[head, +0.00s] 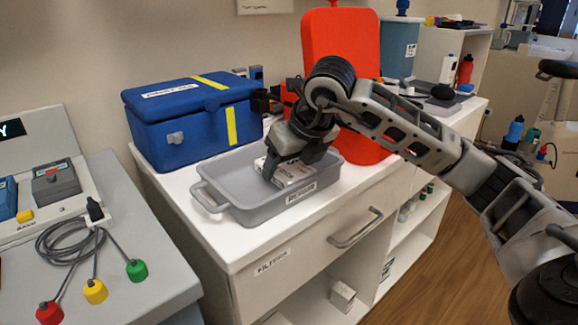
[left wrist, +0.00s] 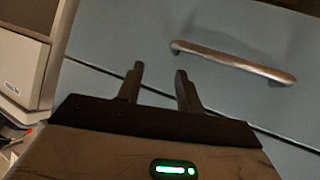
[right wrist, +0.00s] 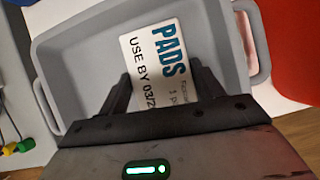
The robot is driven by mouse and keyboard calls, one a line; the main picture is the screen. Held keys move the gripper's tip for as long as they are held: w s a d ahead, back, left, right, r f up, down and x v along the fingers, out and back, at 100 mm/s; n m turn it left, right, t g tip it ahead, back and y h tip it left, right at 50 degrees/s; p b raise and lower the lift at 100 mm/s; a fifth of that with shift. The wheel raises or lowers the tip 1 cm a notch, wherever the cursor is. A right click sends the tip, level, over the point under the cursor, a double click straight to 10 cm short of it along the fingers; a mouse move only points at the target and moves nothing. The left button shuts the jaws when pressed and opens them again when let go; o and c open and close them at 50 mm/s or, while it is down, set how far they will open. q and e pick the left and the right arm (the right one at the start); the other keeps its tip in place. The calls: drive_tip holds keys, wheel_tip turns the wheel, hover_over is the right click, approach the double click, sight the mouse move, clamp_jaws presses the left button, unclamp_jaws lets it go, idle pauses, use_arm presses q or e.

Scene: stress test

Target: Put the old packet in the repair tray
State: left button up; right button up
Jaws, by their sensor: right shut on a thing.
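A white packet (head: 289,172) is inside the grey tray (head: 240,209) on the white cabinet. In the right wrist view the packet (right wrist: 155,65) reads "PADS" and "USE BY 03/2", the rest of the date hidden. My right gripper (head: 290,170) is shut on the packet, with its fingers reaching down within the tray walls. The tray also shows in the right wrist view (right wrist: 75,45), around the packet. Whether the packet touches the tray floor I cannot tell. My left gripper (left wrist: 160,85) is open and empty in front of a blue-grey drawer front with a metal handle (left wrist: 232,62).
A blue box (head: 190,120) with a yellow strap stands behind the tray, and a large red case (head: 340,45) stands behind it to the right. A grey bench at left holds a cable with coloured plugs (head: 95,290). A small white box (head: 342,295) lies on the lower shelf.

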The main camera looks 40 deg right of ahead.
use_arm(q)
drive_tip(key=shift+w+a+f, duration=0.1)
drive_tip(key=shift+f, duration=0.05)
use_arm(e)
drive_tip(key=o, duration=1)
drive_tip(key=shift+o, duration=0.2)
drive_tip(key=shift+s+r, duration=0.1)
drive_tip(key=shift+r, duration=0.15)
use_arm(q)
drive_tip(key=r+p, duration=0.1)
drive_tip(key=r, duration=0.1)
drive_tip(key=shift+s+a+r+t+p, duration=0.2)
drive_tip(key=shift+a+r+t+p, duration=0.1)
drive_tip(key=shift+a+r+p, duration=0.05)
use_arm(e)
drive_tip(key=v, duration=1.1)
drive_tip(key=shift+s+r, duration=0.15)
drive_tip(key=shift+r, duration=0.15)
drive_tip(key=shift+s+f, duration=0.1)
